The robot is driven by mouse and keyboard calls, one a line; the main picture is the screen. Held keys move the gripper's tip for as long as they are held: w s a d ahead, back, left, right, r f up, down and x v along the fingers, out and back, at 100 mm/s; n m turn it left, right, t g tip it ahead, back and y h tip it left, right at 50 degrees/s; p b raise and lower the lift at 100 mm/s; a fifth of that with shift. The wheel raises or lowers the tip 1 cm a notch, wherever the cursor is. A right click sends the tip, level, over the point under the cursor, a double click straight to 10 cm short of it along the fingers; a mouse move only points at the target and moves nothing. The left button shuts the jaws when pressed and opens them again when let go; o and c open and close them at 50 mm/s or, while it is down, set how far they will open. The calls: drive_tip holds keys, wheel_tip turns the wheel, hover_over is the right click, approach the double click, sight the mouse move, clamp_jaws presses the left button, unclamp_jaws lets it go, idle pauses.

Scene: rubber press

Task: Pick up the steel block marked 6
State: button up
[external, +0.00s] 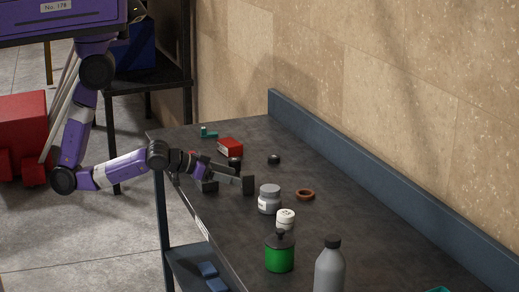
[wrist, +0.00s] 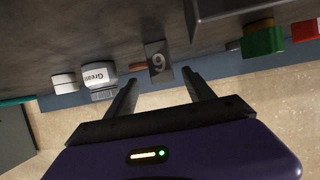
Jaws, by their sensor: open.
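My gripper (wrist: 164,88) is open and empty. It reaches in low over the table from the left in the external view (external: 229,174), where the fingers partly overlap with nearby things.
The dark table (external: 370,236) holds a grey jar (external: 269,199), brown ring (external: 305,195), white jar (external: 285,219), green canister (external: 279,255), grey bottle (external: 329,270) and red box (external: 230,147). Another dark block (external: 207,185) lies by the near edge. A blue upstand (external: 385,190) runs along the wall.

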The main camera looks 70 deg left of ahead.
sight(242, 174)
drive_tip(key=x, duration=0.3)
drive_tip(key=p+x, duration=0.1)
drive_tip(key=x, duration=0.1)
drive_tip(key=shift+w+a+r, duration=0.1)
drive_tip(key=shift+w+r, duration=0.15)
drive_tip(key=shift+w+f, duration=0.25)
drive_tip(key=shift+w, duration=0.2)
clamp_jaws()
idle(0.7)
drive_tip(key=shift+r, duration=0.2)
